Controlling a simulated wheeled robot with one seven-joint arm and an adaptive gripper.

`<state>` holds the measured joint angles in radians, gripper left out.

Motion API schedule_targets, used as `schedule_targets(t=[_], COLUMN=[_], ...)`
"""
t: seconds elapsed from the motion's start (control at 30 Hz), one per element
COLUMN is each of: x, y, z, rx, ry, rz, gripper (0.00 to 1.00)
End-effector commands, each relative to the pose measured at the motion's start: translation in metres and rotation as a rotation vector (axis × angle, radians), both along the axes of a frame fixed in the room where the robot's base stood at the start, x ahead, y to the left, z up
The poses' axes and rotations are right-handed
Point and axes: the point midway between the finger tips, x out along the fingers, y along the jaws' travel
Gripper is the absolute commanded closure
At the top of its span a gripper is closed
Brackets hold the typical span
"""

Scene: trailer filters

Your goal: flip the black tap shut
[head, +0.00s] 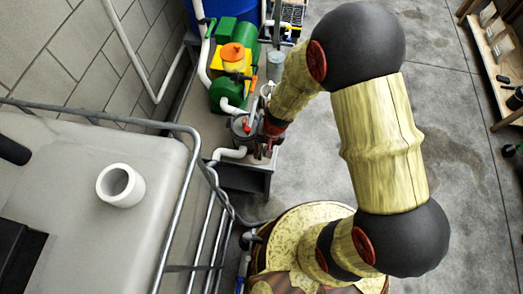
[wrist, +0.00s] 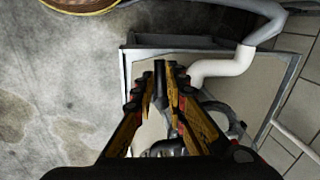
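My gripper (wrist: 166,68) reaches forward from the bottom of the wrist view. I cannot make out the black tap for certain in either view; my gripper and arm cover part of this area. I cannot tell whether the gripper touches anything.
A grey tray-like stand (head: 250,180) lies under the gripper, with a white pipe (wrist: 222,66) along it. A green and yellow pump (head: 232,65) stands beyond. A white tank (head: 75,190) with a metal cage is at left. Open concrete floor (head: 460,200) lies right.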

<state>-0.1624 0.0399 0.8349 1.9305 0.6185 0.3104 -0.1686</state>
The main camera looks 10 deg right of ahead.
Motion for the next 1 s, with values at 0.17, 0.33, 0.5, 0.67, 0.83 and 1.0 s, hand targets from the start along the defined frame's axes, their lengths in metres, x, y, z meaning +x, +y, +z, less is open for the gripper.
schedule_targets(t=[0.17, 0.33, 0.5, 0.67, 0.83, 1.0], x=[0.0000, 0.0000, -0.0002, -0.0002, 0.0005, 0.0007], y=[-0.0001, -0.0001, 0.0001, 0.0036, 0.0040, 0.0041], z=[0.0000, 0.0000, 0.0000, 0.0005, -0.0001, -0.0001], rx=[0.000, 0.000, 0.000, 0.000, 0.001, 0.001], ry=[0.000, 0.000, 0.000, 0.001, 0.001, 0.001], rz=[0.000, 0.000, -0.006, -0.083, -0.109, -0.108], gripper=[0.98, 1.00, 1.00, 1.00, 1.00, 0.84])
